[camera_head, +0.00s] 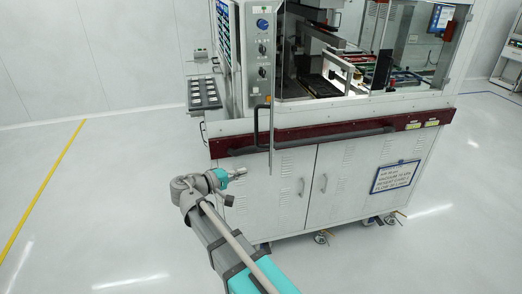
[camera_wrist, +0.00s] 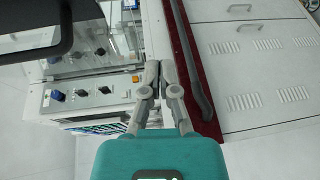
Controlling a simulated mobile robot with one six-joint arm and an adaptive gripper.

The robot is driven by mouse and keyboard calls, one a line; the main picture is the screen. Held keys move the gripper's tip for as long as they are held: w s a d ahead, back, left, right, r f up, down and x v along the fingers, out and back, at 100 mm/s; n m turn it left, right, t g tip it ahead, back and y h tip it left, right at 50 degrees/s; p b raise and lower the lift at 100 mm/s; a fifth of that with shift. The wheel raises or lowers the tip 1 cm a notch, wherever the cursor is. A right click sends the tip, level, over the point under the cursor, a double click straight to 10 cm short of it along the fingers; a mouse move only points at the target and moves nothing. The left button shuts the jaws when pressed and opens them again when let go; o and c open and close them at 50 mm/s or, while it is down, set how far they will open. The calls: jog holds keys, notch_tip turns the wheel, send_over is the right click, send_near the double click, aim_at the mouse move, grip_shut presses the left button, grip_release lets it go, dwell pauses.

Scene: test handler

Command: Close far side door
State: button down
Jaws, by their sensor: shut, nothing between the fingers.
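The test handler (camera_head: 320,130) is a white machine with a windowed upper part. A clear door panel with a black handle (camera_head: 257,125) stands open at its front left, swung out and seen nearly edge-on. Another clear panel (camera_head: 456,45) stands at the right end; I cannot tell if it is open. My gripper (camera_head: 243,171) is shut and empty, low in front of the machine's left part and apart from the handle. In the wrist view, the fingertips (camera_wrist: 160,65) are together in front of the machine. A dark rounded shape (camera_wrist: 35,22) fills the upper left corner, close to the camera.
A control panel (camera_head: 262,50) with knobs is left of the opening. A dark rail (camera_head: 315,138) runs along the maroon front strip (camera_head: 400,124). Lower cabinet doors (camera_head: 325,185) are shut. A tray shelf (camera_head: 204,93) juts out left. The floor (camera_head: 110,190) at left is clear.

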jog(key=shift+n+t, duration=0.3)
jog(key=shift+t, duration=0.6)
jog(key=a+r, duration=0.2)
jog(key=a, duration=0.1)
jog(key=a+r, duration=0.1)
jog(key=shift+s+a+r, duration=0.1)
jog(key=shift+s+a, duration=0.1)
jog(key=shift+s, duration=0.15)
jog(key=shift+w+d, duration=0.15)
jog(key=w+d, duration=0.5)
jog(key=d, duration=0.6)
jog(key=shift+w+d, duration=0.2)
jog(key=shift+w, duration=0.15)
